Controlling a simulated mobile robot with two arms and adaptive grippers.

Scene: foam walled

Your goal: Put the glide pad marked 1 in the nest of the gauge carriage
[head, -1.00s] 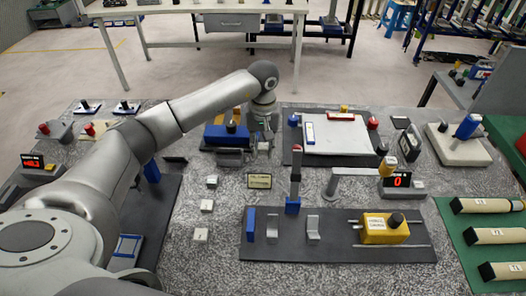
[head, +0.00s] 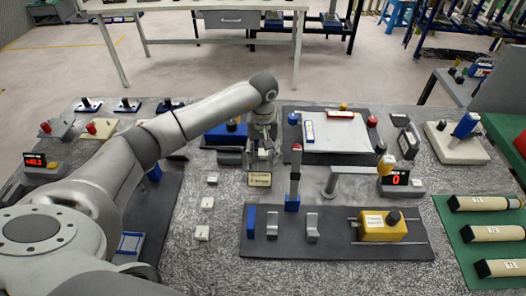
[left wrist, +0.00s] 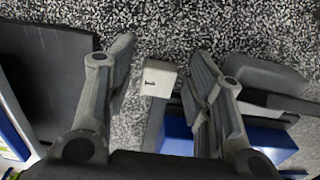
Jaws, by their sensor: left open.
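My left gripper (head: 262,155) is open, low over the back middle of the table. In the left wrist view its fingers (left wrist: 162,65) stand on both sides of a small white pad (left wrist: 159,78) with a dark mark too small to read. The fingers look apart from it. In the head view the gripper largely hides this pad. Other small pale pads (head: 207,203) lie in a column nearer me, their marks unreadable. A yellow block (head: 376,232) with a black knob sits on rails and looks like the gauge carriage; I cannot make out its nest. My right gripper is not in view.
A dark plate (head: 330,254) carries the yellow block, grey brackets and a blue block (head: 251,220). A red-topped post (head: 295,170) and a small sign (head: 259,179) stand near the gripper. Blue fixtures (left wrist: 178,140) lie close to the fingers.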

